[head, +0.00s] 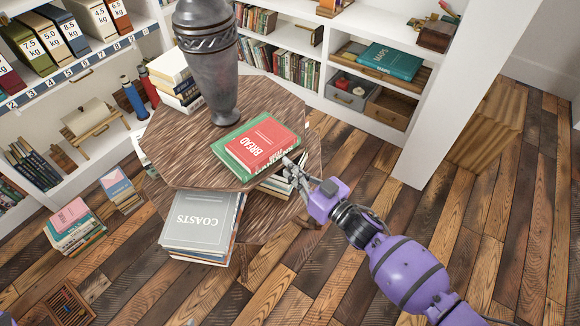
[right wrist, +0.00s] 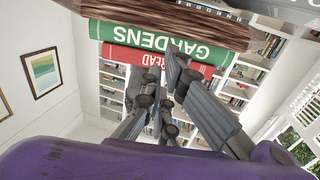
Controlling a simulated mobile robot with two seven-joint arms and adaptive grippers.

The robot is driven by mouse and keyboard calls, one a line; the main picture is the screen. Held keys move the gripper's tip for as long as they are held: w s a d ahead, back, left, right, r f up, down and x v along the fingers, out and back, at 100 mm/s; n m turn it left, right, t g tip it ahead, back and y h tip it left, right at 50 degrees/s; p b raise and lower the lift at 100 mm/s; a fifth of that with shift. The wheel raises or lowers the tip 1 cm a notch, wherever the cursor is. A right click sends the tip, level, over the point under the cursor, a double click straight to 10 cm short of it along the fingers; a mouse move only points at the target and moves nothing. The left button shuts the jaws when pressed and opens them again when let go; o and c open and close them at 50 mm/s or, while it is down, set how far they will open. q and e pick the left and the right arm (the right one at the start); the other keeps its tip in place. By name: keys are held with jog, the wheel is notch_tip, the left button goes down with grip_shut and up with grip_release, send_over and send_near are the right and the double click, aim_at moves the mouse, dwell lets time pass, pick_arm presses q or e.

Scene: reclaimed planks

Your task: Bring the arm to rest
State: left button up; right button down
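A red book (head: 262,142) titled BREAD lies on a green book (head: 226,151). In the right wrist view the picture is upside down, with the green book's spine (right wrist: 165,39) reading GARDENS and the red book's spine (right wrist: 122,56) partly hidden behind my fingers. The right gripper's fingers (right wrist: 160,76) look a little apart, with nothing seen held between them. Whether they touch the books is unclear. My left gripper does not show.
A dark metal vase (head: 208,60) stands on the tabletop near a book stack (head: 172,75). A grey COASTS book (head: 203,222) tops a pile on the lower shelf. White shelving (head: 440,85) lines the back. Bare plank floor (head: 440,240) lies to the right.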

dwell(0.3)
pick_arm(q)
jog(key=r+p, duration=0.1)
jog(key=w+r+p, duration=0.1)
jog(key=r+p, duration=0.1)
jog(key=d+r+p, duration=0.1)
jog(key=p, duration=0.1)
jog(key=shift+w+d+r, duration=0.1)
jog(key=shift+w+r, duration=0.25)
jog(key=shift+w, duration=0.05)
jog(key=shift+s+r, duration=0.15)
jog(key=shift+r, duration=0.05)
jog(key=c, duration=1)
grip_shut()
pick_arm(e)
jog(key=s+d+f+m+g+h, duration=0.1)
jog(key=s+d, duration=0.5)
jog(key=s, duration=0.6)
jog(key=s+d+f+m+g+h, duration=0.2)
jog(key=s+d+f+m+h, duration=0.2)
jog(key=s, duration=0.8)
jog(key=s+d+f+m+g+h, duration=0.1)
jog(key=s+d+f+m+h, duration=0.2)
jog(key=s, duration=0.9)
jog(key=d+f+h, duration=0.3)
jog(key=d, duration=0.1)
jog(key=shift+d+f+g+h, duration=0.2)
jog(key=shift+d+g+h, duration=0.1)
jog(key=shift+d+g, duration=0.1)
